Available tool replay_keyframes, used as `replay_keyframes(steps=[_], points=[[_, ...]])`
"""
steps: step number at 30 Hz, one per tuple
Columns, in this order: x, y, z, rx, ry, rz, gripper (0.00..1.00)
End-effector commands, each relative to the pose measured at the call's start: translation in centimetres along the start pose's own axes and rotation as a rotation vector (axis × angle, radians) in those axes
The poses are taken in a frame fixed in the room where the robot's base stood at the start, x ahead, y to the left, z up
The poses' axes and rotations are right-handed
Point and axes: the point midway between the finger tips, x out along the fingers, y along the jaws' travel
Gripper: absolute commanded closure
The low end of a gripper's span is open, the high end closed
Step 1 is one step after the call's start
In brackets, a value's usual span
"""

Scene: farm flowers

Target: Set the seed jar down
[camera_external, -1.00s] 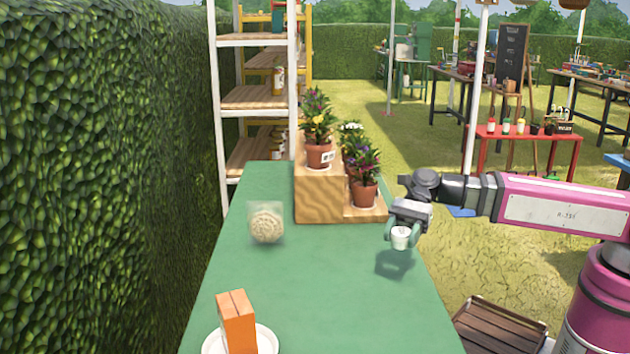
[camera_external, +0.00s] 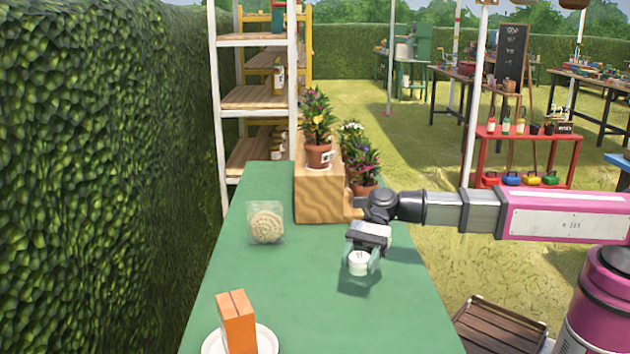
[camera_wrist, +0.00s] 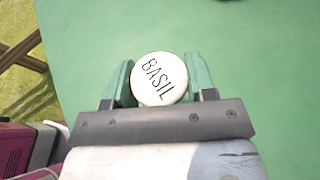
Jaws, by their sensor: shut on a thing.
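The seed jar (camera_external: 359,262) has a round white lid. The jar is over the right half of the green table (camera_external: 310,310). A shadow lies on the table just below it. The jar's lower part is mostly hidden.
A wooden step stand (camera_external: 318,195) with potted flowers (camera_external: 318,152) stands behind my gripper. A clear packet with a round beige thing (camera_external: 266,223) is to the left. An orange box (camera_external: 237,322) stands on a white plate (camera_external: 266,341) in front. The table between them is clear.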

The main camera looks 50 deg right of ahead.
Motion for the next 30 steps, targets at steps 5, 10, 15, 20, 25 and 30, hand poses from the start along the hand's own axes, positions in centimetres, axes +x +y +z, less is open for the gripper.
replay_keyframes(steps=[5, 10, 15, 20, 25, 30], points=[[-0.8, -3.2, -2.6, 0.001, -0.001, -0.001, 0.72], [-1.4, -4.7, -4.2, 0.001, -0.001, 0.001, 0.72], [-1.4, -5.0, -4.7, -0.001, -0.001, 0.001, 0.72], [-0.8, -4.9, -6.2, 0.002, 0.0, 0.001, 0.72], [-0.1, -4.9, -8.0, 0.002, 0.0, 0.001, 0.72], [0.0, -4.9, -8.2, 0.0, 0.0, 0.0, 0.72]])
